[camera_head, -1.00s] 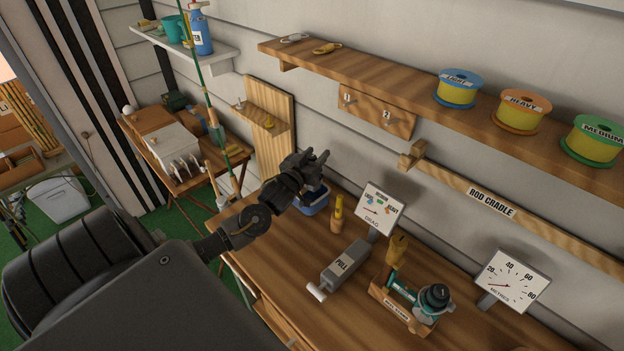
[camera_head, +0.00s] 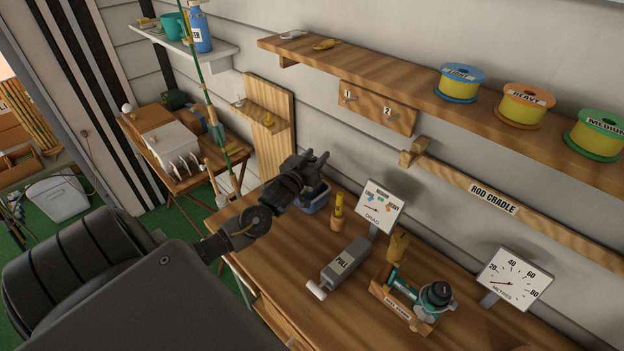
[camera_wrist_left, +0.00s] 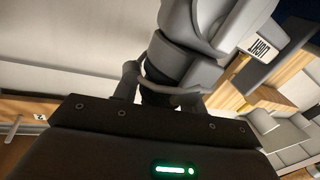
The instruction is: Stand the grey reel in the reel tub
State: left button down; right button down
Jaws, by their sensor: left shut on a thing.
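My left gripper (camera_head: 312,164) is at the back left of the bench, in front of the wall. It is shut on the grey reel (camera_wrist_left: 185,60), which fills the upper middle of the left wrist view and bears a white tag reading LIGHT. In the head view the dark reel and gripper are hard to tell apart. A small blue tub (camera_head: 316,204), apparently the reel tub, stands just below the gripper and is partly hidden by it. I cannot tell whether the reel touches the tub. My right gripper is not in view.
Right of the tub stand a small wooden holder (camera_head: 338,212), the drag gauge (camera_head: 380,206), the grey PULL block (camera_head: 345,262) and a teal reel (camera_head: 435,297) on a wooden stand. A shelf with spools (camera_head: 525,104) is above. The bench front is clear.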

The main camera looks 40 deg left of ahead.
pick_arm(q)
jog(key=shift+f+b, duration=1.2)
jog(key=shift+f, duration=0.7)
dwell(0.6)
jog(key=c, duration=0.7)
grip_release()
jog(key=shift+o, duration=0.2)
jog(key=o, duration=0.6)
jog(key=shift+s+d+r+p, duration=0.15)
jog(key=shift+s+r+p, duration=0.2)
jog(key=shift+s+p, duration=0.25)
jog(key=s+p, duration=0.1)
jog(key=s+r+p, duration=0.1)
jog(key=s+p, duration=0.1)
jog(key=shift+s+d+r, duration=0.2)
jog(key=shift+s+d, duration=0.1)
jog(key=shift+s, duration=0.1)
